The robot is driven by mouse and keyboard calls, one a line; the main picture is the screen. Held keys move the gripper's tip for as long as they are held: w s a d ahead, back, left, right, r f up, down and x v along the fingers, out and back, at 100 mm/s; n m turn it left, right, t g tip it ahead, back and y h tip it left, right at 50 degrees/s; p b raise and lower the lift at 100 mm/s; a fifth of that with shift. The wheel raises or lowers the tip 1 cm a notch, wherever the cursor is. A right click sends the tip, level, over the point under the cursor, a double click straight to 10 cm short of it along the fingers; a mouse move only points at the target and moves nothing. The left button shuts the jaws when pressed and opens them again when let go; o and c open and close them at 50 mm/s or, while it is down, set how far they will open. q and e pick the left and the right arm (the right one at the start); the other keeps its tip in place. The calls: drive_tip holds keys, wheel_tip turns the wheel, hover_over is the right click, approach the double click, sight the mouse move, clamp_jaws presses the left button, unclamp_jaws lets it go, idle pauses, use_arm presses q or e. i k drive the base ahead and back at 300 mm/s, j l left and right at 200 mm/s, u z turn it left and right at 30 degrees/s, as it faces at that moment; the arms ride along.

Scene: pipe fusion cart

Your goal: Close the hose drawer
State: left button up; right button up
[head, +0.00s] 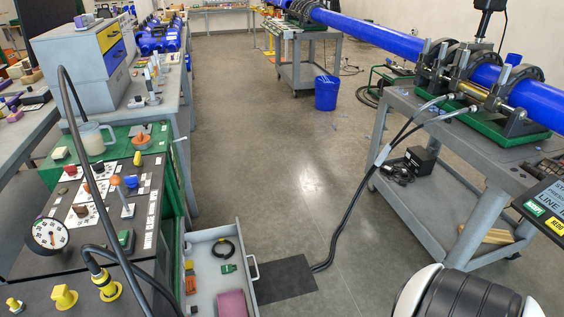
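The hose drawer (242,245) is a grey open tray at the lower middle of the head view. It is pulled out to the right from the green control cabinet (168,212). Its pale bar handle (254,269) is on the right-hand front. Inside lie a black hose coil (224,248), a small green piece (229,268), a pink block (232,304) and small yellow and red pieces along the left side. The drawer's near end is cut off by the frame's bottom edge. Neither of my grippers shows. A white and black rounded part of my own body shows at lower right.
Black hoses (346,220) run from the fusion cart (411,225) to a dark floor mat (287,281) close beside the drawer's handle side. Other hoses arch over the cabinet's gauge panel (90,220).

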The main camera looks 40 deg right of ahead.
sight(210, 282)
drive_tip(key=k+l+z, duration=0.25)
drive_tip(key=l, duration=0.4)
drive_tip(key=k+l+z, duration=0.1)
drive_tip(key=k+l, duration=0.15)
drive_tip(key=k+l+z, duration=0.1)
drive_tip(key=l, duration=0.35)
drive_tip(key=i+l+u, duration=0.15)
drive_tip(key=i, duration=0.25)
drive_tip(key=i+l+u, duration=0.1)
drive_tip(key=i+l, duration=0.2)
drive_tip(key=i, duration=0.15)
drive_tip(key=i+l+u, duration=0.15)
drive_tip(key=i, duration=0.25)
drive_tip(key=l+u, duration=0.1)
drive_tip(key=u, duration=0.65)
